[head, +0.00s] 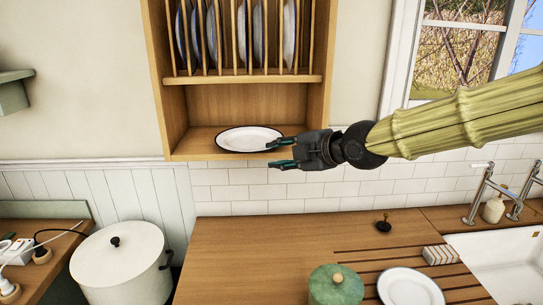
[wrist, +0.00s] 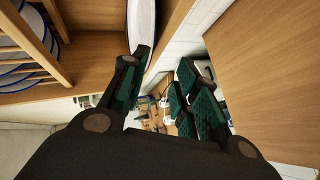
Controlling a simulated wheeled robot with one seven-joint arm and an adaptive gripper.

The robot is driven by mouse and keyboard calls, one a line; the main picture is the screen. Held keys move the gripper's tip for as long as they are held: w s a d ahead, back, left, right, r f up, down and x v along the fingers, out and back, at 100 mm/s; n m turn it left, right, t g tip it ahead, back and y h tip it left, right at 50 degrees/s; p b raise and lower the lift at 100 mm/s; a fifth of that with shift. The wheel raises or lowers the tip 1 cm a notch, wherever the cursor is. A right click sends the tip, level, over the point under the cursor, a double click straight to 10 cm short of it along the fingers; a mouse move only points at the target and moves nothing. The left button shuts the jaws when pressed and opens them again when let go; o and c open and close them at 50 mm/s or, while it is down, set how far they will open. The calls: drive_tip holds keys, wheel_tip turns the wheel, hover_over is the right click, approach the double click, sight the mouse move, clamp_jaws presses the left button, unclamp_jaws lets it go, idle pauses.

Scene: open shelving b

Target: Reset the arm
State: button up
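My gripper (head: 283,154) reaches in from the right at the front of the lower shelf (head: 205,142) of the wall rack. Its fingers are spread apart with nothing seen between them. A white plate with a dark rim (head: 248,139) lies flat on that shelf, just left of the fingertips. The upper fingertip overlaps the plate's right edge in the head view; I cannot tell whether they touch. In the wrist view the fingers (wrist: 160,88) are apart, and the plate (wrist: 140,25) shows beside one finger.
Several plates (head: 252,35) stand in the slotted rack above. Below is a wooden counter (head: 240,250) with a green lidded pot (head: 335,288) and a white plate (head: 410,288). A large white pot (head: 122,265) is at left, a sink (head: 500,260) at right.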

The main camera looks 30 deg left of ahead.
drive_tip(key=shift+v, duration=1.5)
